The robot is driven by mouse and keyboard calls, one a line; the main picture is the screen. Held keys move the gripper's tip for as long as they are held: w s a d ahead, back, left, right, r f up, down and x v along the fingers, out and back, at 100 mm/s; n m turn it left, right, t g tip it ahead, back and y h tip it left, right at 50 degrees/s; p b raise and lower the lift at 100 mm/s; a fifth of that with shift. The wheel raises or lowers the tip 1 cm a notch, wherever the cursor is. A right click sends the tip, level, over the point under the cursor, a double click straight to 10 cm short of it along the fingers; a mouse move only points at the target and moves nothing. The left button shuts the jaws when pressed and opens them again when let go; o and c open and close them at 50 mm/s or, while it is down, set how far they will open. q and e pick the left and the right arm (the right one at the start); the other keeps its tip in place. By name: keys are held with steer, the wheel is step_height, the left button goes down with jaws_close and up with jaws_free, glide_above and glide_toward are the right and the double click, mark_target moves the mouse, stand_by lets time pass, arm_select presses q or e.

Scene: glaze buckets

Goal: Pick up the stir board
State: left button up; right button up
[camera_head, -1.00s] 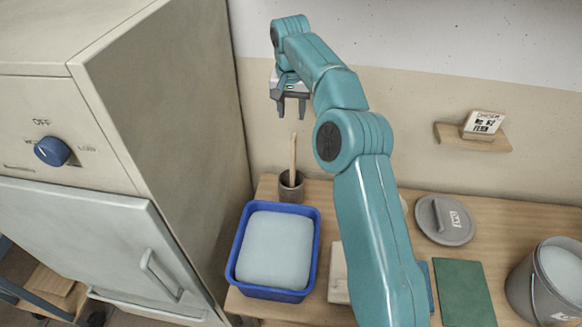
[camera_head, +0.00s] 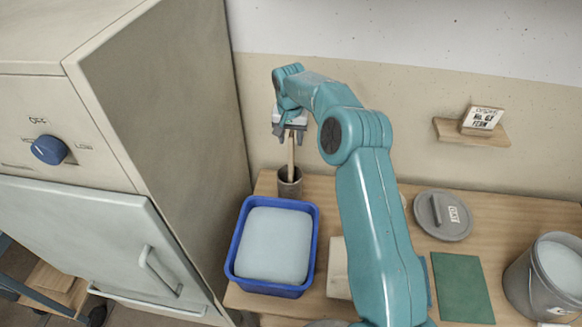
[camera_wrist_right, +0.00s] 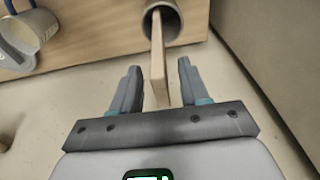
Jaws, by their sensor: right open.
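The stir board (camera_head: 291,158) is a flat wooden stick standing in a dark grey cup (camera_head: 290,187) at the back left of the table. My right gripper (camera_head: 290,138) is open above the cup, with the board's upper end at its fingers. In the right wrist view, the board (camera_wrist_right: 158,65) rises out of the cup (camera_wrist_right: 172,18) and its end reaches between the two open fingers (camera_wrist_right: 160,88). My left gripper is not in view.
A blue tub (camera_head: 236,243) with pale contents stands in front of the cup. A grey lid (camera_head: 458,226), a green mat (camera_head: 462,287) and a grey bucket (camera_head: 522,285) are to the right. A beige cabinet (camera_head: 190,120) stands close on the left. A small shelf (camera_head: 450,131) is on the wall.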

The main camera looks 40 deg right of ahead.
steer(key=f, duration=0.2)
steer(key=d+f, duration=0.1)
steer(key=shift+w+f, duration=0.15)
steer(key=shift+w, duration=0.15)
steer(key=shift+a, duration=0.2)
steer(key=shift+s+r, duration=0.15)
steer(key=shift+r, duration=0.05)
steer(key=c, duration=0.4)
jaws_close()
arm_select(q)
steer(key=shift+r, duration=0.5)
arm_select(e)
steer(key=shift+f, duration=0.1)
